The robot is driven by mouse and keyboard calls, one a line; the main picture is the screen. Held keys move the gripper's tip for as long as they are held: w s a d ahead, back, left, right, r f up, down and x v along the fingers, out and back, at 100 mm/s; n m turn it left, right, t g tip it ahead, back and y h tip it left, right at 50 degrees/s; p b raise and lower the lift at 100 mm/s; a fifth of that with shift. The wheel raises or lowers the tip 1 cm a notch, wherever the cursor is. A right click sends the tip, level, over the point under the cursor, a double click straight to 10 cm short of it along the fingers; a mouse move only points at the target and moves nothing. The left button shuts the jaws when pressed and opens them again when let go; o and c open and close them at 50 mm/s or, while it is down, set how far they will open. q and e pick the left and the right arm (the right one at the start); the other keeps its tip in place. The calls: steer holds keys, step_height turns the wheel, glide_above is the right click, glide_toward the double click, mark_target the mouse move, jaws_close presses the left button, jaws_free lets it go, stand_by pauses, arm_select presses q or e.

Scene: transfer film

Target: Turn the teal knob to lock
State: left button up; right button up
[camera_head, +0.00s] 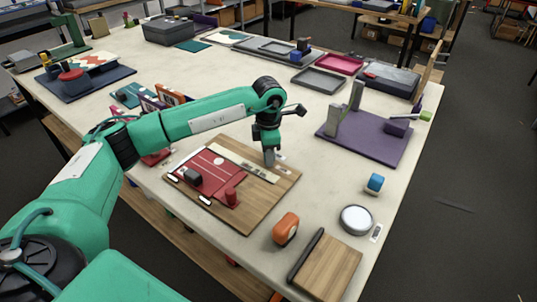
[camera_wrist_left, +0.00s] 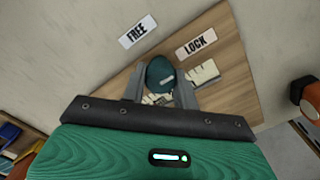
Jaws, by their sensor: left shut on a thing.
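The teal knob (camera_wrist_left: 160,71) sits between my left gripper's fingers in the wrist view, on a wooden board (camera_wrist_left: 238,68). It has a small pale mark on its lower side. A white FREE label (camera_wrist_left: 137,32) lies up and left of the knob, and a white LOCK label (camera_wrist_left: 196,43) lies up and right. My left gripper (camera_wrist_left: 162,88) is shut on the knob. In the head view my left gripper (camera_head: 269,158) points down at the far part of the board (camera_head: 262,208) and hides the knob. My right gripper is not in view.
A red panel (camera_head: 212,172) with a dark block and a red knob covers the board's left part. A purple base (camera_head: 365,140) with upright posts is to the right.

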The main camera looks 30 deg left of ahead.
arm_select(q)
steer(key=shift+w+r, duration=0.1)
steer(key=shift+r, duration=0.05)
steer(key=o, duration=1)
steer(key=shift+r, duration=0.35)
step_height(320, 180, up, 13)
steer(key=shift+b, duration=1)
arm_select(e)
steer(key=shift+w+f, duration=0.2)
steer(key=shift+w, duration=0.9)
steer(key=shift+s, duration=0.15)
